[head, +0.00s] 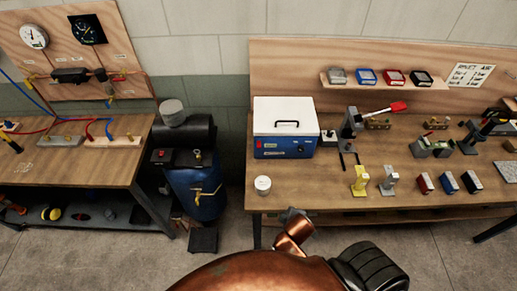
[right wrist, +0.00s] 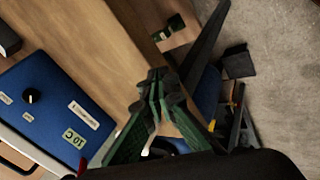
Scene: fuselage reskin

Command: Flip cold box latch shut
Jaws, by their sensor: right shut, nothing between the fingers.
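The cold box (head: 285,145) is a blue box with a white lid (head: 285,108) and black handle, standing at the bench's left end. The lid looks down on it. A small red piece (head: 258,144), which looks like the latch, sits at the front's upper left; its position is too small to tell. In the right wrist view the blue front (right wrist: 45,85) is at the left, with the red piece (right wrist: 82,166) near the lid edge. My right gripper (right wrist: 155,88) has green fingers, shut and empty, apart from the box in the picture. My left gripper is not in view.
The wooden bench (head: 320,200) carries a white jar (head: 262,185) in front of the box, a toggle clamp (head: 350,125) to its right and several small blocks. A blue tank (head: 197,190) stands on the floor to the left, between two benches.

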